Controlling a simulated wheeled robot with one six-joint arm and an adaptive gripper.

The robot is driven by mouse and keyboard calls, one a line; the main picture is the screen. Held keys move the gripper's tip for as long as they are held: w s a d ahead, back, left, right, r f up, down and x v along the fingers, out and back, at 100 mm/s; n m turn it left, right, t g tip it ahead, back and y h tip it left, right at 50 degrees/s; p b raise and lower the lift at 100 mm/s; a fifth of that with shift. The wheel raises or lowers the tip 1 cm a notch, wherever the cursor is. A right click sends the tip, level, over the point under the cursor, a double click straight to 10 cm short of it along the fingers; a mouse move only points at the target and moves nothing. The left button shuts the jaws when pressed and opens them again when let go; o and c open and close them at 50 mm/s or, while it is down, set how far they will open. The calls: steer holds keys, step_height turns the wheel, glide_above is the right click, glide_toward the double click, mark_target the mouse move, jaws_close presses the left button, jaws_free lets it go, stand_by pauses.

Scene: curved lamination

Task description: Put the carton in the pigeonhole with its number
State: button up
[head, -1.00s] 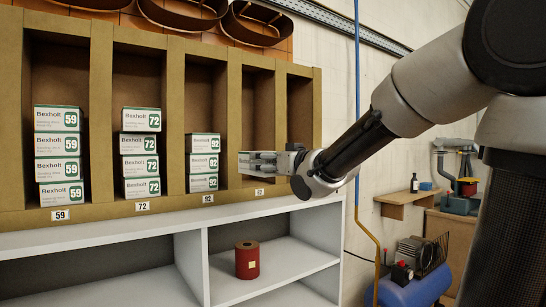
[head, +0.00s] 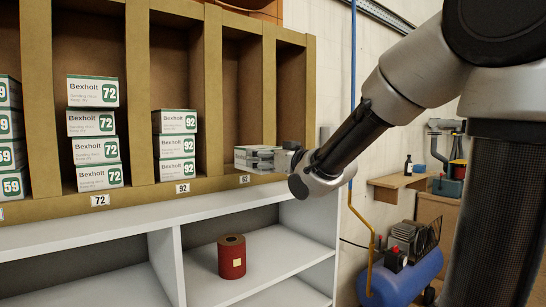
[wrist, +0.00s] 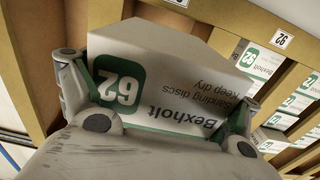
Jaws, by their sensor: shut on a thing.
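The carton (wrist: 150,75), white with a green band and reading Bexholt 62, is held in my gripper (wrist: 155,110). Its lettering is upside down in the wrist view. In the head view the carton (head: 243,157) is at the mouth of the empty-looking pigeonhole (head: 243,95) over the small label 62 (head: 244,179). My gripper (head: 262,157) is shut on it, with its fingers along the carton's sides. How far the carton reaches inside is hard to tell.
To the left, the 92 pigeonhole holds a stack of cartons (head: 176,146); farther left are 72 cartons (head: 97,151) and 59 cartons (head: 10,155). An empty pigeonhole (head: 290,95) is at the right. A red-brown roll (head: 232,262) stands on the white shelf (head: 275,265) below.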

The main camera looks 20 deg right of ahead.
steer(key=x, duration=0.4)
steer(key=f+x, duration=0.1)
steer(key=x, duration=0.9)
steer(key=shift+w+a+f, duration=0.1)
steer(key=shift+f, duration=0.45)
steer(key=o, duration=0.7)
